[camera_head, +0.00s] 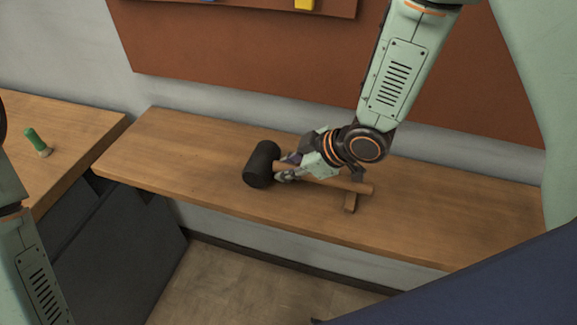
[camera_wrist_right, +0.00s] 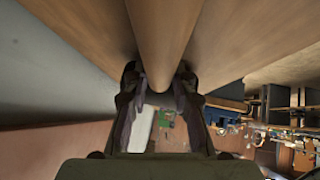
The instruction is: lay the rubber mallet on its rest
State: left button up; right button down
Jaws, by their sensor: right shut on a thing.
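The rubber mallet has a black head (camera_head: 262,164) and a wooden handle (camera_head: 335,180) that runs to the right from it, over the shelf. My right gripper (camera_head: 287,172) is shut on the handle close to the head. In the right wrist view the handle (camera_wrist_right: 160,40) passes between the two fingers of my right gripper (camera_wrist_right: 160,84). A small wooden rest (camera_head: 350,202) shows under the handle's far right end. I cannot tell whether the handle touches it. Any other part of the rest is hidden. My left gripper is out of view; only part of that arm shows at the left.
The wooden shelf (camera_head: 180,145) is clear to the left of the mallet and at the right. A red-brown board (camera_head: 240,50) hangs on the wall behind. A green-handled tool (camera_head: 36,141) stands on a separate bench (camera_head: 75,122) at the left.

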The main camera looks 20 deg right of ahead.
jog(key=c, duration=1.4)
grip_release()
jog(key=shift+s+d+f, duration=0.1)
jog(key=shift+s+d, duration=0.05)
jog(key=shift+d, duration=0.1)
jog(key=o, duration=0.3)
jog(key=shift+a, duration=0.3)
jog(key=p+v, duration=0.1)
jog(key=v, duration=1.1)
